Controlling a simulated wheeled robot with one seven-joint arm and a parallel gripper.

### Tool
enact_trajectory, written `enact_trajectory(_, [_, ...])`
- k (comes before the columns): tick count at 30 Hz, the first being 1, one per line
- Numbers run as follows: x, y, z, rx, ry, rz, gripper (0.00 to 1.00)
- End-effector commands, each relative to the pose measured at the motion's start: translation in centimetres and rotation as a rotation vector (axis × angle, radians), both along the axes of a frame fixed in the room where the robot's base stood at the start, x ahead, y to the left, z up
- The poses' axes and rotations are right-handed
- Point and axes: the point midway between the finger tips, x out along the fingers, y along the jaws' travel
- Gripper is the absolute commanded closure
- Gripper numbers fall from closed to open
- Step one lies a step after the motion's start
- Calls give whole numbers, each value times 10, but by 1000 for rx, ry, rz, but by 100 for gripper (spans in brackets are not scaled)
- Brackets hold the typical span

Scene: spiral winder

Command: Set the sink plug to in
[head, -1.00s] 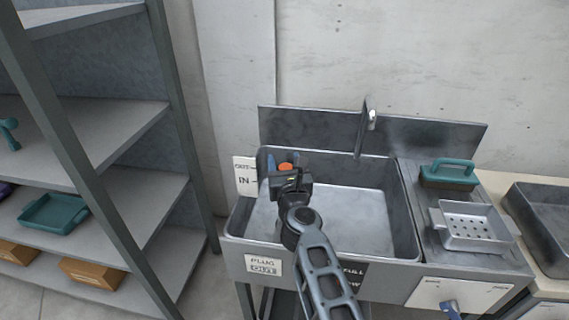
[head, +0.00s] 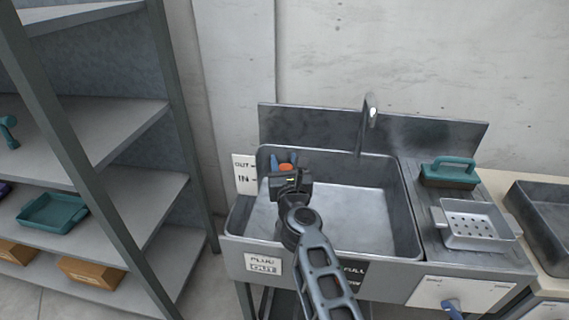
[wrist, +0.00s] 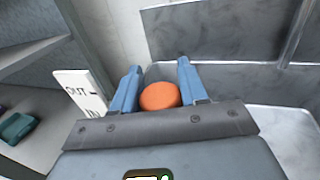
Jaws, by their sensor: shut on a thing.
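The orange plug knob (head: 286,167) is at the left end of the steel sink (head: 408,205), beside a white sign (head: 243,176) marked OUT above and IN below. My gripper (head: 284,160) is over the left part of the basin, its blue fingers on either side of the knob and shut on it. The wrist view shows the orange knob (wrist: 159,96) between the two fingers of my gripper (wrist: 158,68). The knob's lower part and the drain are hidden by my gripper. A front plate (head: 263,264) reads PLUG, with OUT in a box.
A faucet (head: 367,125) stands behind the basin. To the right are a teal-handled brush (head: 450,173) and a perforated metal tray (head: 473,226). A shelf rack (head: 75,150) stands at the left. The right part of the basin is empty.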

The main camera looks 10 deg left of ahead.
Motion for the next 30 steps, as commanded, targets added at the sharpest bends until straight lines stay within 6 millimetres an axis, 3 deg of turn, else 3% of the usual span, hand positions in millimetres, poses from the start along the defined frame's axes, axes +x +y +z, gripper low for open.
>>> enact_trajectory(1, [0, 0, -13, -2, 2, 0, 100])
enact_trajectory(9, [-1, 0, -43, -2, 2, 1, 100])
enact_trajectory(20, [-1, 0, -45, -3, 6, 1, 100])
enact_trajectory(21, [-1, 0, -46, -3, 6, 1, 54])
enact_trajectory(27, [-1, 0, -44, -2, 4, 1, 36])
enact_trajectory(30, [-1, 0, -43, -1, 3, 0, 36])
